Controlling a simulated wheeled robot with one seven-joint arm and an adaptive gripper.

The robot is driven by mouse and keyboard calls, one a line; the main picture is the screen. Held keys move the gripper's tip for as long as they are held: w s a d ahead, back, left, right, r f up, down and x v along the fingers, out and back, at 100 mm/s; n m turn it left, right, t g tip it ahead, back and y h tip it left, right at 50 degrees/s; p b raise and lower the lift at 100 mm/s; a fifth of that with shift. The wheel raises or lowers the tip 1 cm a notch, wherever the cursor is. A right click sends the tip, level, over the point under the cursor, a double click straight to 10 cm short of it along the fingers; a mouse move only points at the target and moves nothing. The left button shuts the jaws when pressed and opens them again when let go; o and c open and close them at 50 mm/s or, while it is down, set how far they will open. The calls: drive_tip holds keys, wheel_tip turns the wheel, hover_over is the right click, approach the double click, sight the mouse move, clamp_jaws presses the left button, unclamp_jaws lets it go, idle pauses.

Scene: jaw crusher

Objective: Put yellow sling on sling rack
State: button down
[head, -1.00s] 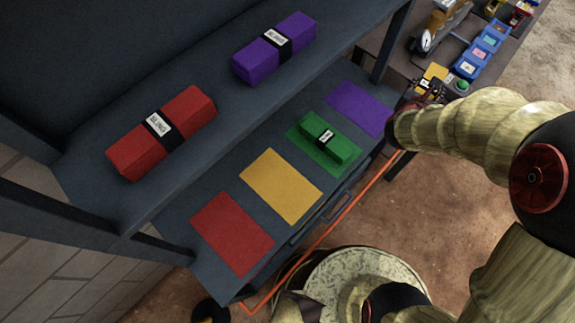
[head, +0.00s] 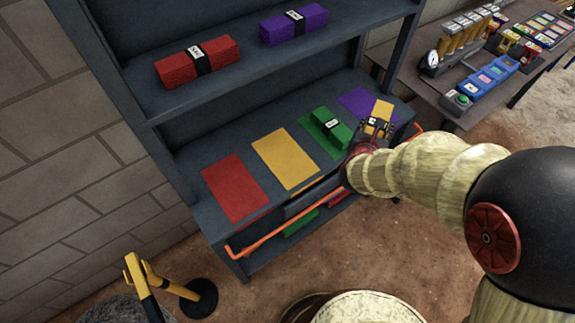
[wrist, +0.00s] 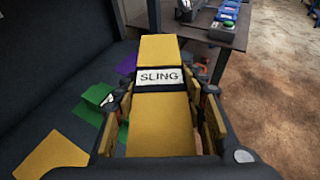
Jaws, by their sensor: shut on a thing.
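My gripper (head: 372,134) is shut on the yellow sling (head: 383,110), a folded yellow block with a black band and a label reading SLING. The sling fills the middle of the wrist view (wrist: 160,110), between the two fingers. In the head view it is over the right part of the sling rack (head: 205,160), near the purple patch (head: 357,102). The rack's lower shelf has a yellow patch (head: 285,160), bare, left of the green sling (head: 333,128), which lies on a green patch.
A red sling (head: 197,62) and a purple sling (head: 294,24) lie on the upper shelf. A bare red patch (head: 235,188) is at left. An orange rail (head: 290,222) runs along the rack's front. A bench (head: 415,92) with parts stands at right.

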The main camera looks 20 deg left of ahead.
drive_tip(key=s+a+f+n+y+b, duration=0.2)
drive_tip(key=s+a+f+b, duration=0.15)
drive_tip(key=s+a, duration=0.55)
drive_tip(key=s+a+f+n+y+b, duration=0.15)
drive_tip(key=s+a+f, duration=0.35)
drive_tip(key=a, duration=0.8)
drive_tip(key=w+a+f+b, duration=0.2)
drive_tip(key=w+f, duration=0.1)
drive_tip(key=w+a+f+b, duration=0.2)
drive_tip(key=w+a+f, duration=0.1)
drive_tip(key=w, duration=0.1)
drive_tip(key=w+a+f+b, duration=0.1)
drive_tip(key=w+a+f, duration=0.1)
drive_tip(key=w+f, duration=0.1)
drive_tip(key=shift+w+a+b, duration=0.2)
drive_tip(key=shift+w+b, duration=0.1)
drive_tip(key=shift+b, duration=0.1)
drive_tip(key=shift+w+a+f, duration=0.1)
drive_tip(key=shift+w+f, duration=0.05)
drive_tip(key=shift+w+a+f+b, duration=0.15)
drive_tip(key=shift+f+b, duration=0.95)
drive_tip(key=shift+f, duration=0.55)
